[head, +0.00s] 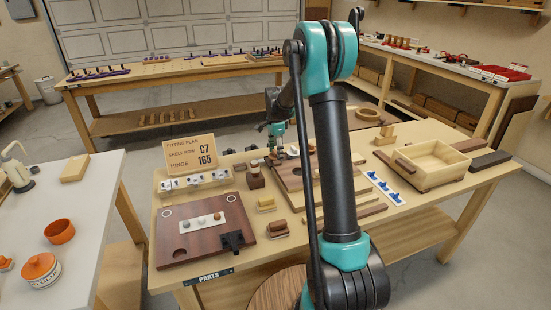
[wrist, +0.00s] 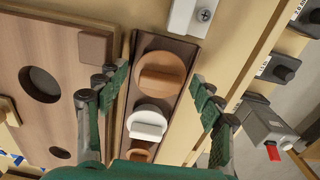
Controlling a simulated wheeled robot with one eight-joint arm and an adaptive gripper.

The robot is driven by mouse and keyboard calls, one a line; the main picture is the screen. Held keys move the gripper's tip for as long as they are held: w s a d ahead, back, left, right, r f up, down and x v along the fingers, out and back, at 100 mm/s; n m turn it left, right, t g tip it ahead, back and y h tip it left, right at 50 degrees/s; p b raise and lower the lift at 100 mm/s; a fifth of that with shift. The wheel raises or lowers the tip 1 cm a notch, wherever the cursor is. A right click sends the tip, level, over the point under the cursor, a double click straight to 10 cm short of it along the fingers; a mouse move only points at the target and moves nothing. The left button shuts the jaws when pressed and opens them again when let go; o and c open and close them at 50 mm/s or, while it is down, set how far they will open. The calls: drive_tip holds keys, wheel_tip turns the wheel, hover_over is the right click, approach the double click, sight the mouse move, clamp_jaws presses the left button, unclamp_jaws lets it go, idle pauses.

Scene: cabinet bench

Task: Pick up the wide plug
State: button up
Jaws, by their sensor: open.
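In the wrist view, round plugs with raised bar grips lie in a row in a dark narrow tray (wrist: 191,48). The wood-brown plug (wrist: 174,66) at the far end looks the widest. A white plug (wrist: 147,124) lies next to it, and a smaller brown plug (wrist: 139,154) is partly hidden by my gripper's body. My gripper (wrist: 158,88) is open and empty, its fingers on either side of the tray, with the wood-brown and white plugs between them. In the head view, my gripper (head: 277,143) is over the workbench's far side, where the plugs cannot be made out.
A wooden board (wrist: 62,52) with round holes lies left of the tray in the wrist view. A small brown block (wrist: 96,46) sits near the left finger. In the head view, a sign (head: 191,152) and an open wooden box (head: 433,160) stand on the bench.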

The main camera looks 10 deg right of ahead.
drive_tip(key=shift+c, duration=0.6)
drive_tip(key=c, duration=0.6)
drive_tip(key=shift+r, duration=0.1)
